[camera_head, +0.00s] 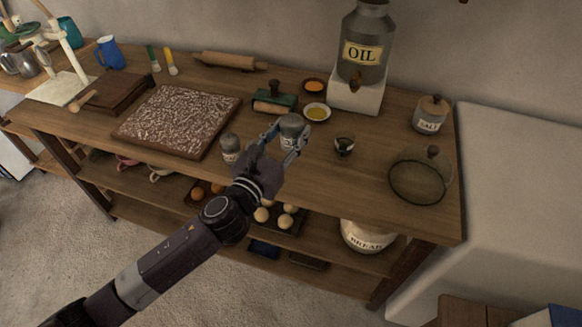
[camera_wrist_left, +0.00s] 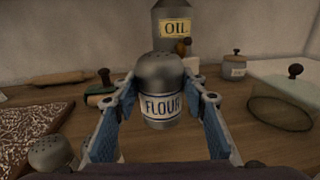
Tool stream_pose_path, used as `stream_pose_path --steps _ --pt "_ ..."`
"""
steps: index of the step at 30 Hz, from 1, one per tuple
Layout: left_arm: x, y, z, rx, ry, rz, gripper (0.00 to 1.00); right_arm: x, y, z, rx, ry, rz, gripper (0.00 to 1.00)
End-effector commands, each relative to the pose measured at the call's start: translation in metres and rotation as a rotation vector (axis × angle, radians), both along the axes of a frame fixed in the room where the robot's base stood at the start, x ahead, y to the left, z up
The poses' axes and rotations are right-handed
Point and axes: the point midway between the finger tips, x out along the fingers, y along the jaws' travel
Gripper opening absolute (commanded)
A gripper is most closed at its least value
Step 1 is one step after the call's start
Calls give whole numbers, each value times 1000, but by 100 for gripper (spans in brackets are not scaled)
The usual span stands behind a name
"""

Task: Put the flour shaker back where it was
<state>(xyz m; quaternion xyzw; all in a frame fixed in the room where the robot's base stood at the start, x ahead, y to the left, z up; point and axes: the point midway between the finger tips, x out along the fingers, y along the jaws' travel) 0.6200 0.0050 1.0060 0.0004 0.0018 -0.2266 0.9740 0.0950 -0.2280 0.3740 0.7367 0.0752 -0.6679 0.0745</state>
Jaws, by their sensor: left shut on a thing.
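The flour shaker (camera_wrist_left: 160,88) is a grey metal shaker with a domed, pierced top and a label reading FLOUR. My left gripper (camera_wrist_left: 161,108) is shut on it, one finger on each side. In the head view the shaker (camera_head: 291,128) is upright at the front middle of the wooden table, with my left gripper (camera_head: 284,140) around it. I cannot tell whether its base touches the tabletop. A second, smaller grey shaker (camera_head: 230,147) stands to its left, and it also shows at lower left in the wrist view (camera_wrist_left: 50,153). My right gripper is not in view.
A flour-dusted board (camera_head: 180,120) lies to the left. A small dark-topped jar (camera_head: 344,146), a glass dome (camera_head: 418,178) and a salt jar (camera_head: 431,114) stand right.

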Motion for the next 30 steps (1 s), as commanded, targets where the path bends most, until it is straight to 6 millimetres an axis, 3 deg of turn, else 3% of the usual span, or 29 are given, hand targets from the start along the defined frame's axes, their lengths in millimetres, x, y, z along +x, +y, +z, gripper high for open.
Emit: stream_pose_path --steps 1,4,13,18,30 --pt "0 -1 -20 -4 5 2 12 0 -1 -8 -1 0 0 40" --pt "0 0 -44 -4 4 2 12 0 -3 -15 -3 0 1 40" --pt "0 0 -74 -3 1 1 12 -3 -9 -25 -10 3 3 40" --pt "0 -1 -102 -4 2 2 12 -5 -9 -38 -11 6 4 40" --pt "0 0 -110 -1 -2 0 12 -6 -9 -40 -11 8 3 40"
